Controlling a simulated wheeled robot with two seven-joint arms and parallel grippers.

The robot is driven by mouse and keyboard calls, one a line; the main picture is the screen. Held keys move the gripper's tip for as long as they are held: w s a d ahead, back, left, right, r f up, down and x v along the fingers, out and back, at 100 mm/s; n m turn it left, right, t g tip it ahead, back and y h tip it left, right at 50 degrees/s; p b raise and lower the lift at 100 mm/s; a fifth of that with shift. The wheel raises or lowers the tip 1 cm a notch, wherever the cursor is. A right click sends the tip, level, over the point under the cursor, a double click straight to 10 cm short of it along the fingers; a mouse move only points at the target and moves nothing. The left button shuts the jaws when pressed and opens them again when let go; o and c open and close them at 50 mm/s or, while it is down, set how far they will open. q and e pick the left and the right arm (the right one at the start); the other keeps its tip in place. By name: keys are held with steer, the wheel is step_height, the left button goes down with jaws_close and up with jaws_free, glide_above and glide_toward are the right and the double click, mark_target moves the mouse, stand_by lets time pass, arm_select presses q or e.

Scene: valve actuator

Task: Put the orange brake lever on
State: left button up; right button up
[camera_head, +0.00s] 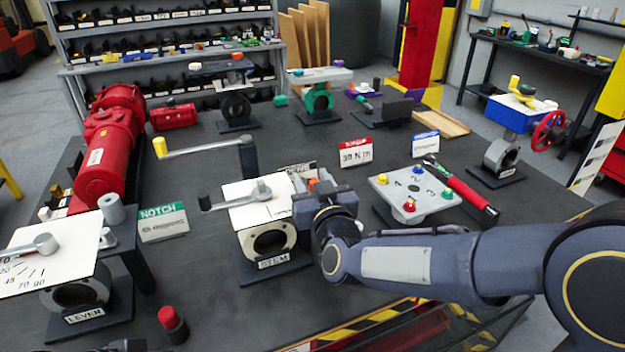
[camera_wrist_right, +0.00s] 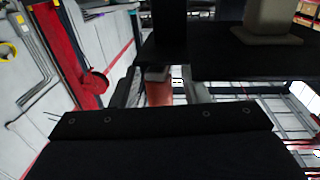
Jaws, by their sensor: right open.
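My right gripper (camera_head: 316,186) is beside the plate marked STEM in the head view, its arm coming in from the right. An orange piece (camera_head: 326,175) shows at its far side. In the wrist view an orange-red piece (camera_wrist_right: 159,88) shows between the two open fingers, below a dark slab. I cannot tell whether it is the brake lever or whether the fingers touch it. The STEM valve stand (camera_head: 271,243) has a white plate (camera_head: 246,212) on top, with a grey lever (camera_head: 237,198) across it. My left gripper is not in view.
A LEVER stand (camera_head: 84,296) and a red actuator (camera_head: 108,150) are at left. A grey plate with coloured knobs (camera_head: 413,193) and a red-black tool (camera_head: 462,190) are right of the gripper. A red-capped cylinder (camera_head: 172,324) stands in front.

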jaws_close()
steer(key=shift+s+a+r+m+h+p, duration=0.1)
steer(key=shift+s+a+m+h+p, duration=0.15)
steer(key=shift+h+p, duration=0.2)
steer(key=shift+m+h+p, duration=0.3)
steer(key=shift+m+h, duration=0.35)
steer(key=shift+h, duration=0.3)
jaws_free()
